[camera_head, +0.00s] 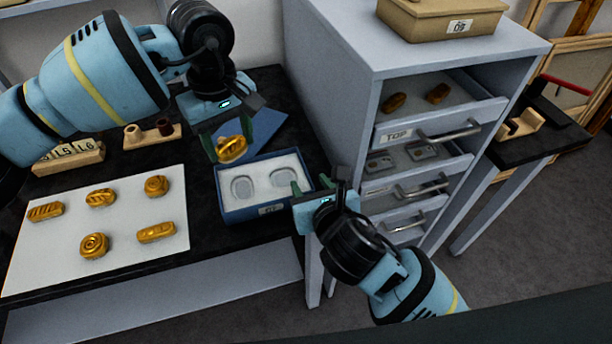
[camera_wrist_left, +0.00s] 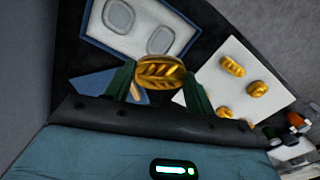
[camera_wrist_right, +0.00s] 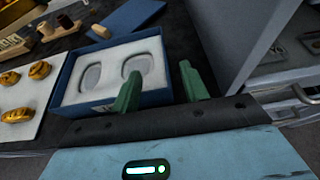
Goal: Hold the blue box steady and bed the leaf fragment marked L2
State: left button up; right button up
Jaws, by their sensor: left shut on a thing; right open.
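My left gripper (camera_head: 238,140) is shut on a gold leaf fragment (camera_head: 231,149) with leaf-like ridges, held above the back left of the blue box (camera_head: 230,208). The fragment also shows between the green fingers in the left wrist view (camera_wrist_left: 160,73); no L2 mark is readable on it. The open blue box has white padding with two empty oval hollows (camera_head: 242,186) and a small label on its front. My right gripper (camera_head: 318,190) is open at the box's right end. In the right wrist view (camera_wrist_right: 158,90) its left finger overlaps the box wall; contact cannot be told.
A white sheet (camera_head: 130,205) with several gold fragments lies left of the box. A blue flat panel (camera_head: 285,125), probably the lid, lies behind it. A grey cabinet (camera_head: 335,90) with open drawers stands close on the right. Wooden holders (camera_head: 150,138) stand at the back left.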

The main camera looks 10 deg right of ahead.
aim_at(300, 169)
jog(key=shift+x, duration=2.15)
grip_shut()
